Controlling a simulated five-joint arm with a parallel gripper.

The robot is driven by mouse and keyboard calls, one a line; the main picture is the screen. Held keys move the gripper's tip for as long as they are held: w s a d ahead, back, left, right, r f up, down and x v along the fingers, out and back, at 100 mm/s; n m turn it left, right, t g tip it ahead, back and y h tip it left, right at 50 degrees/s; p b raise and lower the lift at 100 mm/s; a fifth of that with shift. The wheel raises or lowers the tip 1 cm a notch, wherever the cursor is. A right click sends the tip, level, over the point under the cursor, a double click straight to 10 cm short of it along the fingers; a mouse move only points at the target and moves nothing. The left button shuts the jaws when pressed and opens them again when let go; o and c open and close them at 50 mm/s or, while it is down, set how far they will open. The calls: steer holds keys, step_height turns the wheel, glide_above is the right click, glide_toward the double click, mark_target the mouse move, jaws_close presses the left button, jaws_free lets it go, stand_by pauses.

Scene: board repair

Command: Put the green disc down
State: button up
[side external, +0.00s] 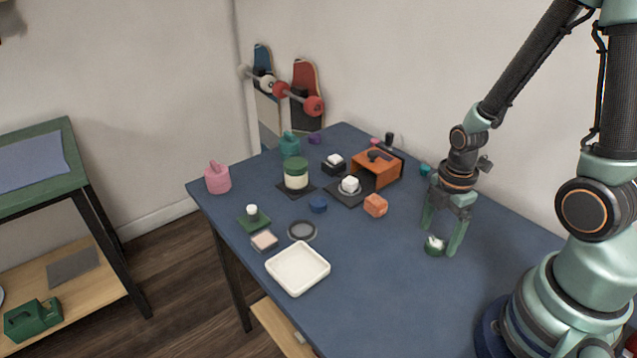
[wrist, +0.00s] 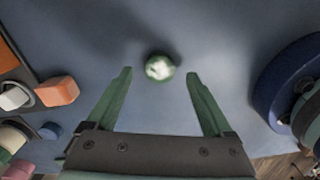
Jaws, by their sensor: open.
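The green disc (side external: 434,246) is small and round with a whitish patch on top. It appears to rest on the blue table, near my gripper's fingertips. In the wrist view the green disc (wrist: 160,68) sits between the fingertips and slightly beyond them, with a gap on each side. My gripper (side external: 439,241) points down with its green fingers spread. In the wrist view my gripper (wrist: 159,74) is open and holds nothing.
An orange block (side external: 375,205) lies left of my gripper, with an orange open box (side external: 377,170) behind it. A white tray (side external: 297,268) is at the front left. Several jars and small parts fill the table's far end. The blue table (side external: 390,285) is bare in front of my gripper.

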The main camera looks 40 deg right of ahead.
steer(key=shift+f, duration=1.15)
jaws_close()
steer(key=shift+r, duration=0.1)
